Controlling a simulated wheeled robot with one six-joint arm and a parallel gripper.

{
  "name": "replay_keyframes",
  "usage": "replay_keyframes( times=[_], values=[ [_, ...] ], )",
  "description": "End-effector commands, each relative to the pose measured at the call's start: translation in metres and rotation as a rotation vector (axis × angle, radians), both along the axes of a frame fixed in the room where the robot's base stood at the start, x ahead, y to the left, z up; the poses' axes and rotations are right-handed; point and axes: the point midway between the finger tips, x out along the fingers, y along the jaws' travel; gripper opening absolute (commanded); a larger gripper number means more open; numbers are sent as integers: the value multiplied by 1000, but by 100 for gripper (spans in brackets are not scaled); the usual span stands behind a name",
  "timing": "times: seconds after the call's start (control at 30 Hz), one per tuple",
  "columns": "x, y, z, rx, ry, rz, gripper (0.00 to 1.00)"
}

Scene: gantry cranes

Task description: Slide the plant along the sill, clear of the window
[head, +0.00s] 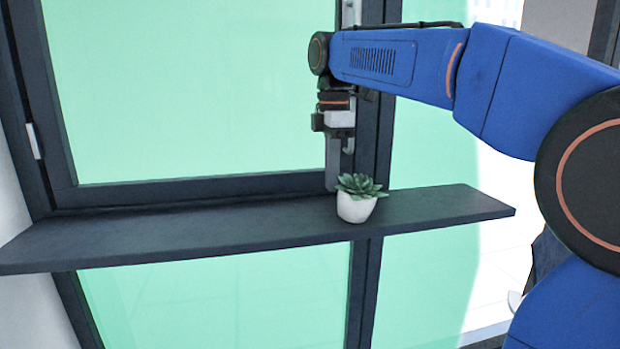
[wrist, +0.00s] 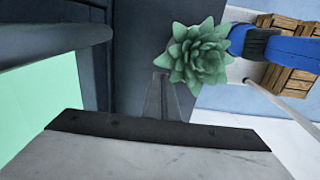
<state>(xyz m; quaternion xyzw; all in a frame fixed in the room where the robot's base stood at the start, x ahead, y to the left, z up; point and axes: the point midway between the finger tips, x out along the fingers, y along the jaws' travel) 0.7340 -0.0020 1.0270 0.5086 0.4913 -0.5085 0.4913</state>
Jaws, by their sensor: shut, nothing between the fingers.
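The plant (head: 357,207) is a green succulent in a small white pot. It stands upright on the dark sill (head: 190,231), right of the sill's middle and in front of the window's right frame post. My gripper (head: 332,182) points down just left of the pot, its fingers shut and empty, with the tips low near the sill. In the wrist view the plant (wrist: 200,56) shows from above, its leaves beside the shut fingertips (wrist: 162,80); its pot is hidden there. I cannot tell whether the fingers touch the pot.
The window (head: 190,95), with green panes and a dark frame, stands behind the sill. The sill is bare left of the plant, and a shorter bare stretch runs right to its end. Wooden crates (wrist: 290,45) show in the wrist view, away from the sill.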

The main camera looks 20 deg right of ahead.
Motion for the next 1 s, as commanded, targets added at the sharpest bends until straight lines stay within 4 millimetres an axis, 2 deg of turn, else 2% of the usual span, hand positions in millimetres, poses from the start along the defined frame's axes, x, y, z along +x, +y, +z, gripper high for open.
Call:
replay_keyframes(
  times=[0.1, 0.17, 1.0],
  values=[
    [-1, -16, 0, 0, 0, -3, 0],
    [-1, -19, 0, 0, 0, -1, 0],
    [-1, -17, 0, 0, 0, 0, 0]
  ],
)
